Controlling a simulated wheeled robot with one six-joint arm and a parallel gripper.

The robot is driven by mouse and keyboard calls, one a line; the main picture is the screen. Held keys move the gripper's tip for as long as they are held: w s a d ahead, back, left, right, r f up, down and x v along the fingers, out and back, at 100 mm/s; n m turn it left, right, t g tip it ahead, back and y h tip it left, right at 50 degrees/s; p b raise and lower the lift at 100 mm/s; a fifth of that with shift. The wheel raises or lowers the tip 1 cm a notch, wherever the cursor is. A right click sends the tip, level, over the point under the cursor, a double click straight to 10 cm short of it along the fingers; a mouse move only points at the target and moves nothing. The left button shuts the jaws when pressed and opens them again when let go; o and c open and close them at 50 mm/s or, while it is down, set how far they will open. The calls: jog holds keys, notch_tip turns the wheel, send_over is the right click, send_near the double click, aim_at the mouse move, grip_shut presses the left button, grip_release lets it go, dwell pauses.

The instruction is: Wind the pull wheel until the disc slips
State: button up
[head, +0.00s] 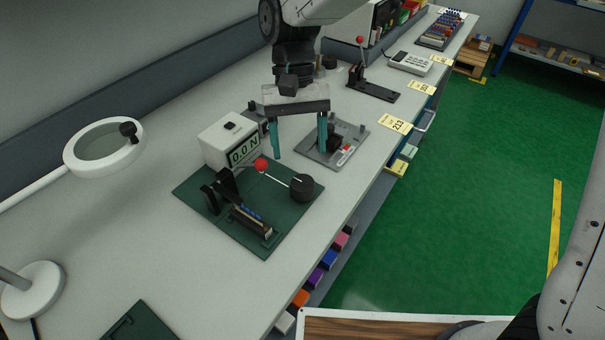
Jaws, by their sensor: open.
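The pull wheel (302,188), a squat black knob with a light mark on top, stands at the right corner of a dark green base plate (268,245). A thin white line runs to it from near a red ball (261,165). A black stand (222,188) is on the plate's left; I cannot make out a disc there. The white force meter (229,141) behind reads 0.0 N. My gripper (298,150) points down with teal fingers wide apart, empty, above and behind the pull wheel and not touching it.
A grey plate with small parts (334,145) lies behind my gripper. A ring magnifier lamp (104,147) stands at the left. A red-knobbed lever press (369,78) and a keypad device (410,63) are farther back. The bench front is mostly clear.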

aim_at(302, 182)
jog(key=x, duration=0.7)
jog(key=shift+f, duration=0.1)
jog(key=shift+c, duration=0.4)
jog(key=c, duration=0.9)
